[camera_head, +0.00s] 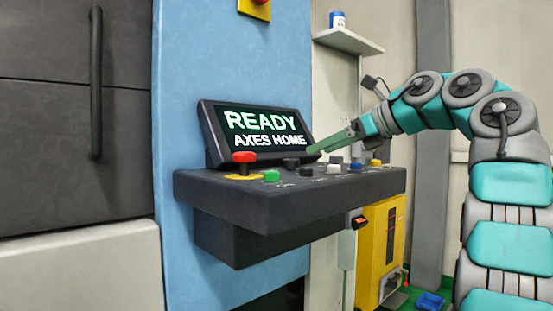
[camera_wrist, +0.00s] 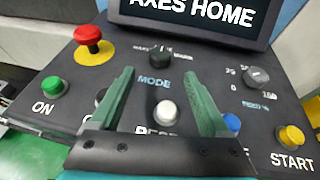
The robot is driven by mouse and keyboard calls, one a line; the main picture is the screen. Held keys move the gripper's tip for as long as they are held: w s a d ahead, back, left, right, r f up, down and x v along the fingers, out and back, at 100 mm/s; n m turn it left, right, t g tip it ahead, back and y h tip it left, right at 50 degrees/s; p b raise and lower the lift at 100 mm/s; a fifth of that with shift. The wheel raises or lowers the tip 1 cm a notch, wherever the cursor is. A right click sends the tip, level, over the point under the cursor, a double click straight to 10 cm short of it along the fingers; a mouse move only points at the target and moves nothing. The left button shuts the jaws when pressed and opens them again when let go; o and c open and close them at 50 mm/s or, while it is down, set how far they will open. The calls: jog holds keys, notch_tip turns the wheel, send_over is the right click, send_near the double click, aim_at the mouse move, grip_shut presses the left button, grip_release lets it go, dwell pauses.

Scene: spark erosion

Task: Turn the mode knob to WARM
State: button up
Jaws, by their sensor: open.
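The mode knob (camera_wrist: 161,55) is a dark knob on the sloped black console, just above the blue word MODE in the wrist view. Small labels sit on both sides of it, too blurred to read surely, and its pointer direction is unclear. In the head view a black knob (camera_head: 290,163) sits below the screen, near the fingertips. My gripper (camera_wrist: 158,72) is open and empty, its two green fingers apart over the console, with the knob beyond and between the tips in the wrist view. In the head view my gripper (camera_head: 314,150) reaches in from the right, above the console.
A red mushroom button (camera_wrist: 88,36) on a yellow base and a green ON button (camera_wrist: 54,88) are left. A white button (camera_wrist: 166,112) lies between the fingers. A second dark knob (camera_wrist: 258,77), a blue button (camera_wrist: 231,122) and a yellow START button (camera_wrist: 291,136) are right. The screen (camera_head: 262,128) stands behind.

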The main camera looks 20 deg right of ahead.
aim_at(297, 160)
jog(key=shift+b+x, duration=0.4)
jog(key=shift+x, duration=3.55)
grip_shut()
